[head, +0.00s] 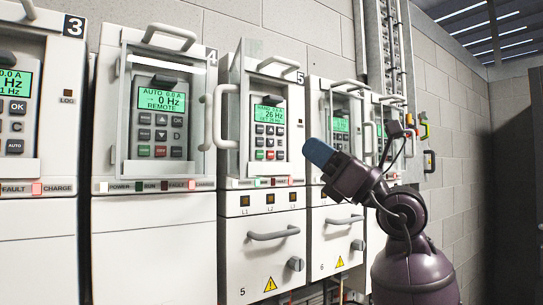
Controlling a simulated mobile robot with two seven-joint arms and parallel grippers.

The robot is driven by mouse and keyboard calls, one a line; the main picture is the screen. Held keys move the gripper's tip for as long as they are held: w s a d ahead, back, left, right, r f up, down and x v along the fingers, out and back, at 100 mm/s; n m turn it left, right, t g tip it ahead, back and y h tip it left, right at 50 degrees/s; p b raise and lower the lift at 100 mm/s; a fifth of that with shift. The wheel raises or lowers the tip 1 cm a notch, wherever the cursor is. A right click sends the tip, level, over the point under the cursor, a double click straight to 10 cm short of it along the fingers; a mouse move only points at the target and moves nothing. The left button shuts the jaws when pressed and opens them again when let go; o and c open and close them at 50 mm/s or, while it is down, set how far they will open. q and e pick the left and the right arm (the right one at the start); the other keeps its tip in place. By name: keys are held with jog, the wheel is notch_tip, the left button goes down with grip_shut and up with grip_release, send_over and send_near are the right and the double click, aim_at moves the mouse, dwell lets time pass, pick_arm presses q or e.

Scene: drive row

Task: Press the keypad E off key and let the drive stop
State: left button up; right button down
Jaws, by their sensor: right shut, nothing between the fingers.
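A grey drive unit marked 5 (291,95) stands in the middle of the row. Its keypad screen (269,114) is lit green and reads 26 Hz, with a top line that looks like HAND. Below it are dark keys, and a bottom row with a green key (259,155) and a red key (270,155); their labels are too small to read. My left gripper is not in view.
Drive 4 (158,225) at left reads AUTO, 0 Hz, REMOTE. Drive 3 (36,240) is at the far left edge. More drives with lit screens (341,124) stand at right, partly behind my arm. Handles (224,116) stick out from the fronts. Open room lies at right.

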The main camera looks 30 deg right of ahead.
jog(key=b, duration=0.2)
send_near(264, 140)
notch_tip(264, 140, up, 3)
jog(key=a, duration=0.2)
jog(key=shift+w, duration=1.25)
jog(key=shift+w+r, duration=0.1)
jog(key=shift+w, duration=0.1)
dwell(0.7)
jog(key=shift+w+p, duration=0.2)
jog(key=shift+p, duration=0.1)
jog(key=shift+w, duration=0.4)
dwell(0.8)
jog(key=shift+s, duration=0.2)
jog(key=shift+s+p, duration=0.4)
jog(key=shift+s, duration=0.2)
